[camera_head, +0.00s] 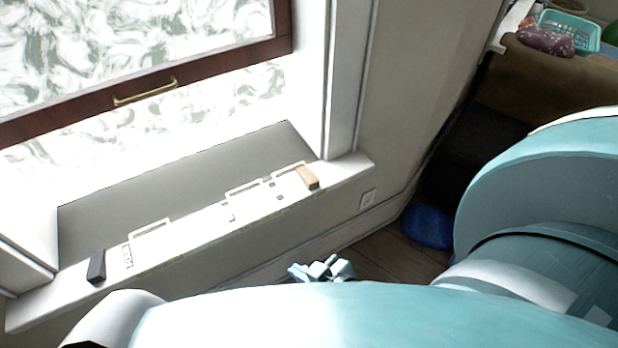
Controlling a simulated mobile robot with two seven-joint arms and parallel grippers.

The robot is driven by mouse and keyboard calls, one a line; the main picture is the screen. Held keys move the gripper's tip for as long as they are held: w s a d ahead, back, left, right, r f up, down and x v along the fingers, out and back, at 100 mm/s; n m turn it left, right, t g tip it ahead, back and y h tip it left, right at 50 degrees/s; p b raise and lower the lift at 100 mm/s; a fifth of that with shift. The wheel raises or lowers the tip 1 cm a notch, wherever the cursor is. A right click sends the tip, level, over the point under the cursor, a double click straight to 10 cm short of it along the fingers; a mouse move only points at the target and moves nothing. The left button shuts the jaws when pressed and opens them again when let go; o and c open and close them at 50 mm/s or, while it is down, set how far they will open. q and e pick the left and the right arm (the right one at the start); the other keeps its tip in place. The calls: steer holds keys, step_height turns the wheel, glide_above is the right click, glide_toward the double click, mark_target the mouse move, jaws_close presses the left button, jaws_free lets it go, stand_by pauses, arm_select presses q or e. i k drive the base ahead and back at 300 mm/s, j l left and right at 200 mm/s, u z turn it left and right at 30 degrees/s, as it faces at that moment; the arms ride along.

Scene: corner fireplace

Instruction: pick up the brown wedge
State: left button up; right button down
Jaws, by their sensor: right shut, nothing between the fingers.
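The brown wedge (307,177) is a small light-brown block. It rests at the right end of the white window sill (190,247), near the window frame's corner. My right gripper (322,266) shows small at the bottom middle, in front of and below the sill. It is shut and empty, apart from the wedge and lower in the picture. Part of it is hidden behind my own arm. My left gripper is not in view.
A black wedge (96,266) stands at the left end of the sill. Thin pale rectangular frames (246,190) lie along it. A wall socket (368,199) is below the sill's right end. A blue object (428,226) lies on the floor. A teal basket (571,30) stands at the top right.

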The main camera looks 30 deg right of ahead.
mark_target(311, 180)
steer(key=k+j, duration=0.15)
steer(key=k, duration=0.2)
steer(key=k+z, duration=0.2)
steer(key=z, duration=0.25)
steer(key=k+z, duration=0.2)
steer(key=z, duration=0.3)
steer(key=i+l+z, duration=0.15)
steer(key=i+z, duration=0.15)
steer(key=i, duration=0.2)
steer(key=i+z, duration=0.3)
steer(key=i, duration=0.15)
